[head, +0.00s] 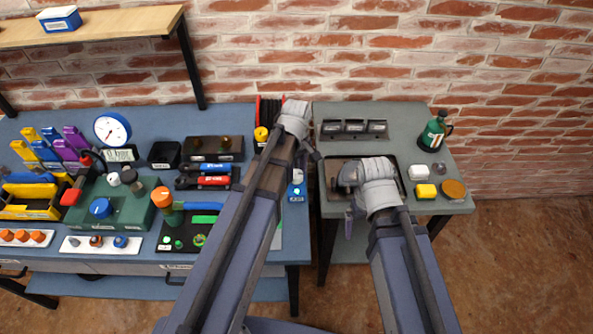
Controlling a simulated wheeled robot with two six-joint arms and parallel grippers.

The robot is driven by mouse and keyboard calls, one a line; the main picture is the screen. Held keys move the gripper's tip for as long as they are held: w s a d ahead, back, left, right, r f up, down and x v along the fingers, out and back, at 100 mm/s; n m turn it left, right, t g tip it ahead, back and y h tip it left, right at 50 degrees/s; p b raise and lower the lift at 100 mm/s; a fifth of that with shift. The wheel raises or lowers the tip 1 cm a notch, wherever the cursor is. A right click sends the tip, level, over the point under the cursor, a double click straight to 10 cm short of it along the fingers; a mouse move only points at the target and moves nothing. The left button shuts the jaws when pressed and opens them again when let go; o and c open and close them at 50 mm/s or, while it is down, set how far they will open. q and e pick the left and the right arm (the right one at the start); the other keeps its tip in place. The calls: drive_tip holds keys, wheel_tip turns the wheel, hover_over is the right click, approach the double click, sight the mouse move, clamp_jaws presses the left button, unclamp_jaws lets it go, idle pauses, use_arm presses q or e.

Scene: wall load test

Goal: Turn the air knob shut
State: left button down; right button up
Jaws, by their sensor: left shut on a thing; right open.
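A small blue air unit (297,194) with a pale round face stands at the right edge of the blue bench. The air knob (298,175) seems to be the grey piece on its top, mostly hidden. My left gripper (300,161) reaches down over it and appears shut on the knob; my own arm hides most of the fingers, so the contact is not clear. My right gripper (348,212) is open over the front-left part of the grey side table, with no thing visible between its fingers.
A green box (140,212) with a blue dial stands on the blue bench (70,115), among tools and small parts. The grey table (415,120) holds a dark tray (331,187), a green bottle (435,131) and small blocks. A shelf (110,24) overhangs the bench's back left.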

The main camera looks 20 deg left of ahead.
use_arm(q)
drive_tip(key=m, duration=0.8)
drive_tip(key=shift+m, duration=0.4)
drive_tip(key=m, duration=0.4)
drive_tip(key=shift+m, duration=2.1)
drive_tip(key=shift+c, duration=1.5)
unclamp_jaws()
drive_tip(key=shift+r, duration=0.15)
